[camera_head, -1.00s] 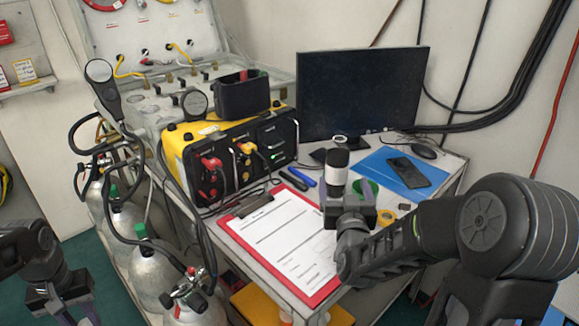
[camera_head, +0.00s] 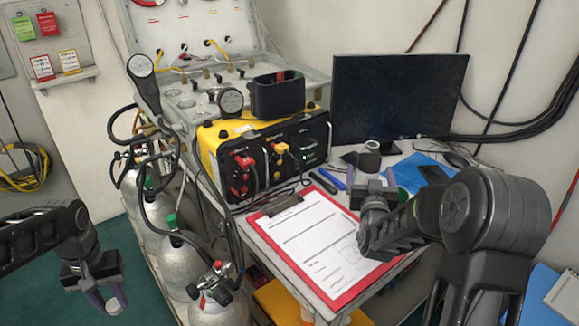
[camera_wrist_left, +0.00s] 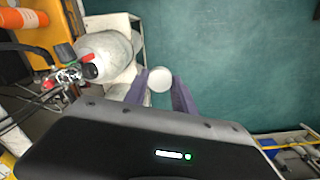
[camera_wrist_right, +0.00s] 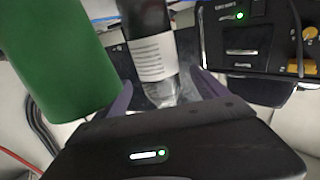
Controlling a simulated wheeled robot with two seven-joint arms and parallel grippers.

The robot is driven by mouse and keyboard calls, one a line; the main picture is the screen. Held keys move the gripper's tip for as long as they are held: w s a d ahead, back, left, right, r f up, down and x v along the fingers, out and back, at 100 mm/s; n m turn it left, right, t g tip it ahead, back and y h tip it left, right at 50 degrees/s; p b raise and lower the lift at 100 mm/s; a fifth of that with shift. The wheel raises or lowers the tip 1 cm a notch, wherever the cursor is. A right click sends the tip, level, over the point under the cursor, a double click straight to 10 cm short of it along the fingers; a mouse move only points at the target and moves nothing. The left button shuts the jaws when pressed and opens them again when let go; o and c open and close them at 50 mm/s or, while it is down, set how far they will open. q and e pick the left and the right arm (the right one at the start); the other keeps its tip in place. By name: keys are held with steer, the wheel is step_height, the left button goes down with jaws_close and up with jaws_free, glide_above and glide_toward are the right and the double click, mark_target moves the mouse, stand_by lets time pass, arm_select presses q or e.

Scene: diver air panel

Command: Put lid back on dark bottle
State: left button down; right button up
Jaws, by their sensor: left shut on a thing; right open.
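The lid (camera_wrist_left: 160,80) is a small white round piece. My left gripper (camera_wrist_left: 160,93) is shut on it; in the head view the lid (camera_head: 114,306) shows at the fingertips, low at the left over the green floor. The dark bottle (camera_wrist_right: 153,57), with a white printed label, is between the spread fingers of my right gripper (camera_wrist_right: 165,94) in the right wrist view. That gripper (camera_head: 371,176) is open over the table in the head view, where I cannot clearly make out the bottle. Whether a finger touches the bottle, I cannot tell.
A red clipboard (camera_head: 345,300) with paper lies on the table's front. A yellow-black case (camera_head: 208,150) and a monitor (camera_head: 398,95) stand behind. A green cylinder (camera_wrist_right: 55,55) is beside the bottle. Grey gas cylinders (camera_head: 172,262) with hoses stand between my left gripper and the table.

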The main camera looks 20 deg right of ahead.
steer(key=shift+x, duration=1.2)
steer(key=shift+c, duration=0.2)
jaws_close()
steer(key=shift+r, duration=0.1)
